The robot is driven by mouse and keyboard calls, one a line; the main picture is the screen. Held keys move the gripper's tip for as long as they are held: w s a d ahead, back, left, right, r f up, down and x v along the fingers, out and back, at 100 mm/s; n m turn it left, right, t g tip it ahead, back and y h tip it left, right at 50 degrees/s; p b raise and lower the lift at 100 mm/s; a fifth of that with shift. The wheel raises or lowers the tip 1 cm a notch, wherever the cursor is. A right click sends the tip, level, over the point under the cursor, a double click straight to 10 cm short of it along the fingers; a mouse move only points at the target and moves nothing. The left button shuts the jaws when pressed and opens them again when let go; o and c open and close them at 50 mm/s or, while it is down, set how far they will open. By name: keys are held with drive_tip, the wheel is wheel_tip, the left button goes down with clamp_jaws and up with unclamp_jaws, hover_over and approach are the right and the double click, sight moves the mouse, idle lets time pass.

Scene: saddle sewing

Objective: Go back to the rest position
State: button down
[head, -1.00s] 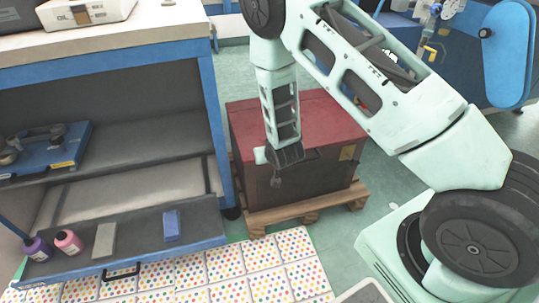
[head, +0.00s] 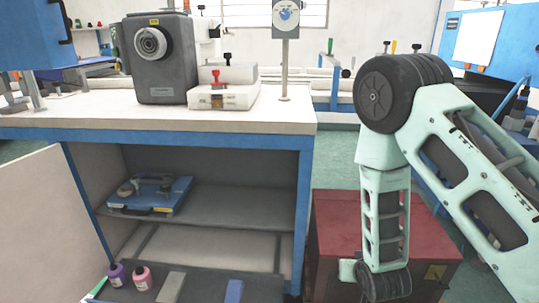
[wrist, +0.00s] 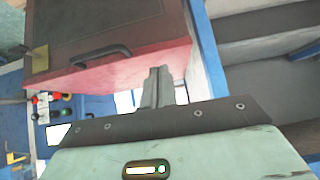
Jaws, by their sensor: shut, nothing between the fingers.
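My gripper (head: 370,296) hangs at the bottom edge of the head view, pointing down in front of the dark red chest (head: 436,225). Its tip is partly cut off by the frame edge. In the wrist view my gripper's fingers (wrist: 156,84) are together with nothing between them. The chest, with its dark handle (wrist: 92,56), lies beyond them there. My pale green arm is bent, with its dark elbow joint high at the right of the head view.
A workbench (head: 290,122) with open shelves stands to the left, its blue post beside the chest. A grey machine (head: 155,75) and a white case (head: 225,93) are on top. A purple bottle (head: 117,276) and a pink bottle (head: 141,278) stand low at left.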

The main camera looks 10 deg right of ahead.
drive_tip(key=s+a+r+n+g+y, duration=0.4)
drive_tip(key=s+a+r, duration=0.3)
drive_tip(key=a+r, duration=0.55)
drive_tip(key=s+a+r+n+g+h, duration=0.1)
drive_tip(key=s+r+n+g, duration=0.15)
drive_tip(key=s+r, duration=0.5)
drive_tip(key=s+r+n+g+h, duration=0.1)
drive_tip(key=s+r+n+g, duration=0.2)
drive_tip(key=s, duration=0.7)
wheel_tip(320, 180, up, 26)
drive_tip(key=p, duration=2.5)
drive_tip(key=shift+s+t, duration=0.3)
drive_tip(key=shift+t, duration=0.05)
drive_tip(key=shift+a+f, duration=0.1)
